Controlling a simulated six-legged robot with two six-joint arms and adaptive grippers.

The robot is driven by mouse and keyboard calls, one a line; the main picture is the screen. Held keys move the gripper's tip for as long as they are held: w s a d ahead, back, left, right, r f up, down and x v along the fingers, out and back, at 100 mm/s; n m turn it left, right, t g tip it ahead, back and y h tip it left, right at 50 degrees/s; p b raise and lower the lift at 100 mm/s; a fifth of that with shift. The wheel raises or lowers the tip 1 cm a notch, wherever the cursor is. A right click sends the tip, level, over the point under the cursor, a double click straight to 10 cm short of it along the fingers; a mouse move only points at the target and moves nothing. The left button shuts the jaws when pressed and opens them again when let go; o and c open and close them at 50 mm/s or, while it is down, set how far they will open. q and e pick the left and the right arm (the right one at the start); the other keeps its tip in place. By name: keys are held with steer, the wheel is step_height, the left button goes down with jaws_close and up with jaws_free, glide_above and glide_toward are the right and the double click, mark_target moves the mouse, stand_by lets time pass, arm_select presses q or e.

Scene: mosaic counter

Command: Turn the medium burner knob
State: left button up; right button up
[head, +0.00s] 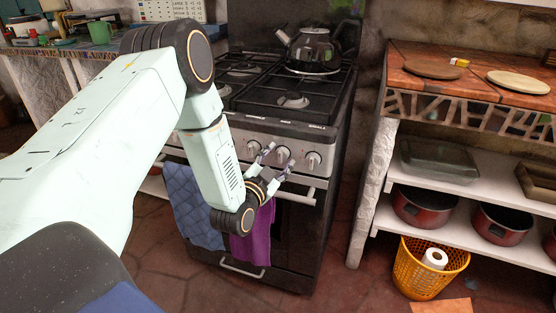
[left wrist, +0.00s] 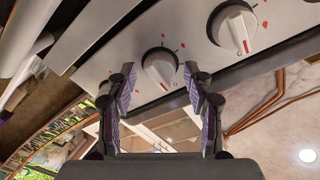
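The stove (head: 290,140) has a row of round silver knobs on its front panel. In the head view one knob (head: 283,155) is just above my left gripper (head: 277,162), and another knob (head: 312,160) is to its right. In the left wrist view, a knob (left wrist: 160,66) with a white grip bar appears between the tips of my left gripper (left wrist: 160,78). The fingers are open, apart from each other; contact is not clear. A second knob (left wrist: 234,28) is at upper right. My right gripper is not in view.
The oven handle (head: 300,196) runs below the knobs, with blue (head: 192,205) and purple (head: 252,238) towels hanging. A black kettle (head: 314,48) stands on the stovetop. Shelves with red pots (head: 424,207) are at right, above a yellow basket (head: 425,272).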

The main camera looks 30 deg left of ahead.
arm_select(q)
steer(key=c, duration=1)
steer(key=shift+f+n, duration=0.1)
steer(key=shift+n, duration=0.3)
steer(key=n, duration=0.5)
steer(key=n+b, duration=0.1)
steer(key=n, duration=0.5)
steer(key=shift+t+y+b, duration=0.3)
steer(key=shift+y+b, duration=0.05)
steer(key=shift+y, duration=0.05)
steer(key=shift+n, duration=0.3)
steer(key=o, duration=1.2)
